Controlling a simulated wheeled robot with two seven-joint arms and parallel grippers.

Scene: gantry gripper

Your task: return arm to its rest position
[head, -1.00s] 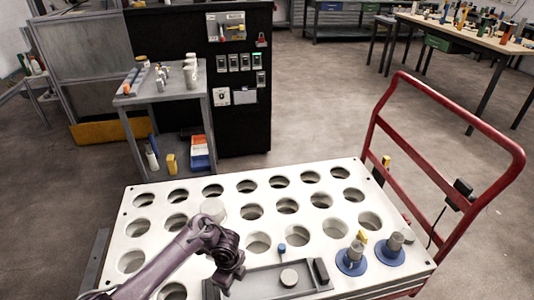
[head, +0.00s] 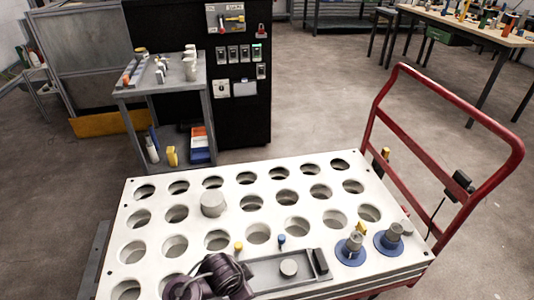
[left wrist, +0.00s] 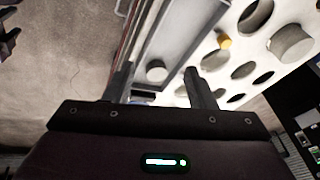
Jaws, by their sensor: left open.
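My left arm (head: 210,279) shows at the bottom edge of the head view, folded low over the front of the white plate; its gripper is out of that view. In the left wrist view my left gripper (left wrist: 160,86) is open, with nothing between its two dark fingers. Beyond the fingers lie a grey tray and a small round grey piece (left wrist: 156,71). My right gripper is in neither view.
The white hole plate (head: 232,222) on a red-handled cart (head: 448,113) carries a grey cylinder (head: 213,204), a grey tray (head: 262,272), yellow (head: 238,247) and blue knobs (head: 281,240), and two blue-based holders (head: 350,252). A side table (head: 162,92) stands behind.

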